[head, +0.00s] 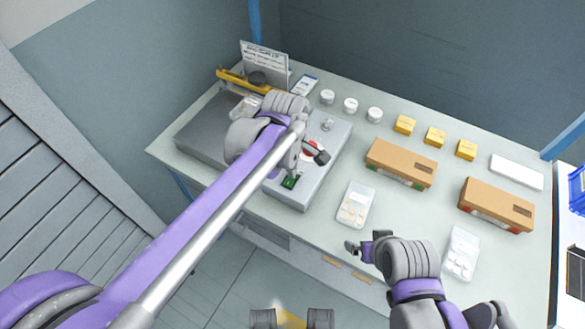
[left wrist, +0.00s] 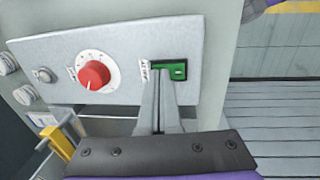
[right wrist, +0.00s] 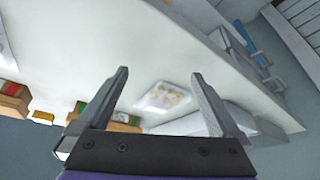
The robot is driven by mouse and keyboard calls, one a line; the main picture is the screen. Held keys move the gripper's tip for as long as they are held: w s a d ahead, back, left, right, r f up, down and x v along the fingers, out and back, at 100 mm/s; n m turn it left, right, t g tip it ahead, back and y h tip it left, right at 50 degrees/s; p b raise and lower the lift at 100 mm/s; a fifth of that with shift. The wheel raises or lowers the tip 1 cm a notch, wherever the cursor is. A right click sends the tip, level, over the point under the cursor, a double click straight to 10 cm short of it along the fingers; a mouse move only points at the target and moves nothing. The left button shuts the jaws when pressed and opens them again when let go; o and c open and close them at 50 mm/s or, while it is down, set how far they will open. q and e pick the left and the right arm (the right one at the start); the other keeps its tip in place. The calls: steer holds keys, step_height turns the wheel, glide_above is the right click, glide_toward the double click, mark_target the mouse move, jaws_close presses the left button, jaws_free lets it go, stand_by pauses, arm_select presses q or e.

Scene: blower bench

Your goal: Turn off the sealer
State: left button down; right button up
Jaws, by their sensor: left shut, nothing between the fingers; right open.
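The sealer (head: 308,187) is a grey box on the bench with a sloped control panel. Its green switch (head: 289,181) shows near the front corner, and in the left wrist view the green switch (left wrist: 179,70) sits in a dark slot beside a small label. A red knob (left wrist: 94,75) on a white dial is left of it. My left gripper (left wrist: 160,80) is shut and empty, its tips close to the switch's left end; whether they touch I cannot tell. My right gripper (right wrist: 160,80) is open and empty, over the front of the bench.
Brown boxes (head: 400,163), small yellow boxes (head: 405,124) and white jars (head: 350,104) stand on the bench right of the sealer. A clear blister pack (head: 355,205) lies near the front edge. A sign (head: 264,62) stands at the back left.

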arm_select(q)
steer(key=shift+f, duration=0.2)
arm_select(e)
steer(key=shift+s, duration=0.1)
stand_by(0.4)
arm_select(q)
steer(key=shift+s+a, duration=0.2)
steer(key=shift+s, duration=0.25)
arm_select(e)
steer(key=shift+w, duration=0.25)
arm_select(q)
steer(key=shift+s+a+r, duration=0.1)
steer(key=shift+s+a, duration=0.1)
steer(key=shift+s, duration=0.1)
arm_select(e)
steer(key=shift+s+r, duration=0.15)
arm_select(q)
steer(key=shift+w, duration=0.1)
